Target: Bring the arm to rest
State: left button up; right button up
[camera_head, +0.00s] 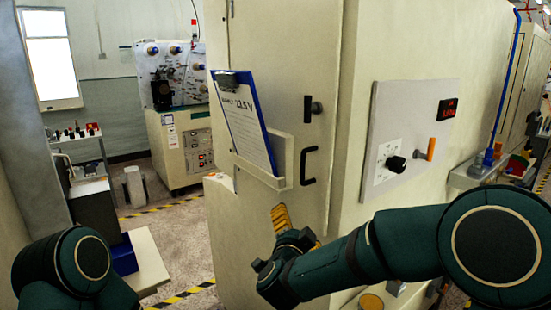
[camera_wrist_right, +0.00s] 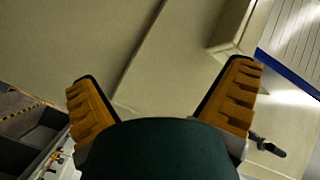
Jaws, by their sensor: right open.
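My right arm comes in from the right in the head view, crossing low in front of a cream cabinet (camera_head: 265,60). My right gripper (camera_head: 281,217) has yellow ridged fingers and is beside the cabinet's front, below the black handle (camera_head: 307,166). In the right wrist view the right gripper (camera_wrist_right: 163,78) is open, its two fingers wide apart with nothing between them.
A blue clipboard (camera_head: 266,118) with a written sheet stands in a cream holder (camera_head: 262,172) on the cabinet. A control panel (camera_head: 412,130) with a black knob and an orange lever is above my right forearm. Left of the cabinet, a winding machine (camera_head: 182,115) stands beyond open floor.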

jog(key=s+d+f+n+g+y, duration=0.1)
jog(key=s+f+n+g+y, duration=0.2)
jog(key=f, duration=0.9)
jog(key=s+d+f+n+g+y, duration=0.1)
jog(key=s+f+n+g+y, duration=0.25)
jog(key=f, duration=0.75)
jog(key=s+d+f+n+g, duration=0.1)
jog(key=s+f+g, duration=0.3)
jog(key=s+f, duration=0.3)
jog(key=s+d+f+n+g+y, duration=0.1)
jog(key=s+f+g, duration=0.3)
jog(key=s, duration=1)
notch_tip(320, 180, down, 4)
jog(key=shift+d+r+n+g, duration=0.25)
jog(key=shift+d+n+g, duration=0.1)
jog(key=shift+n, duration=0.4)
